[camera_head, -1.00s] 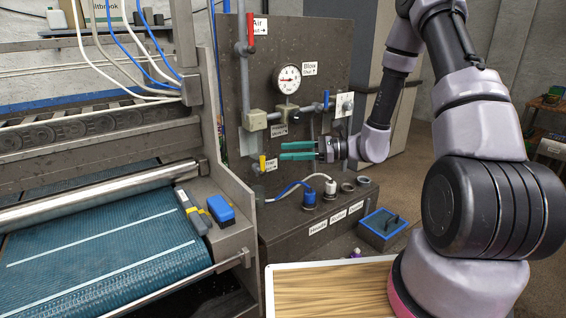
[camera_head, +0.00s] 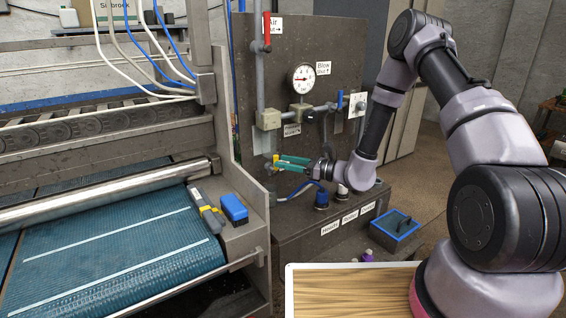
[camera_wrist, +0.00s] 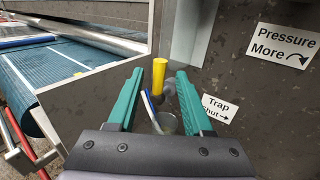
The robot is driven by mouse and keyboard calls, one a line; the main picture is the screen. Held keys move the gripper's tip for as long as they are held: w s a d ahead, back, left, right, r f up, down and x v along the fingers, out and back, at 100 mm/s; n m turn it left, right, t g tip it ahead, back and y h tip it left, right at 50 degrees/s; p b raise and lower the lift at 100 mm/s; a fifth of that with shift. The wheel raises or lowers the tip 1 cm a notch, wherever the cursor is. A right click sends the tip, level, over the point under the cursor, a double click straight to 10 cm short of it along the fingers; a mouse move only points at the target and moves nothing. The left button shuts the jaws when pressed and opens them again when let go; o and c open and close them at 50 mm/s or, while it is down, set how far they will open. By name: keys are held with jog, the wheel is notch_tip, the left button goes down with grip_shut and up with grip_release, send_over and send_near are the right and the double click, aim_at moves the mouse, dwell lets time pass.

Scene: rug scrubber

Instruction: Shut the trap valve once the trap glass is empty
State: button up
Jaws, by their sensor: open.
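The trap valve's yellow handle (camera_wrist: 184,85) stands upright in the wrist view, just beyond my fingertips and near the right finger. In the head view the yellow handle (camera_head: 275,159) shows at the gripper's tips. Contact cannot be told. My gripper (camera_head: 281,162) has green fingers, open and apart, with nothing held; it also shows in the wrist view (camera_wrist: 171,70). The trap glass (camera_wrist: 167,123) sits below the handle between the fingers, partly hidden by a hose end and the gripper. Whether it holds liquid cannot be told. A "Trap Shut" label (camera_wrist: 218,107) has an arrow pointing right.
The panel (camera_head: 340,35) carries a pressure gauge (camera_head: 303,78), a red air lever (camera_head: 267,32) and a blue blow-out lever (camera_head: 340,98). The scrubber's side frame (camera_head: 240,130) stands close left of the gripper. Hose fittings (camera_head: 321,199) sit below my arm.

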jog(key=shift+w+a, duration=0.25)
jog(key=shift+a, duration=0.35)
grip_shut()
notch_tip(320, 180, down, 6)
jog(key=w+d+m+t+h, duration=0.1)
jog(key=d+m+t+h, duration=0.1)
jog(key=m+t, duration=1.1)
jog(key=shift+w+d+m+t+h, duration=0.35)
jog(key=shift+w+m+t+h, duration=0.05)
jog(key=shift+m, duration=5.7)
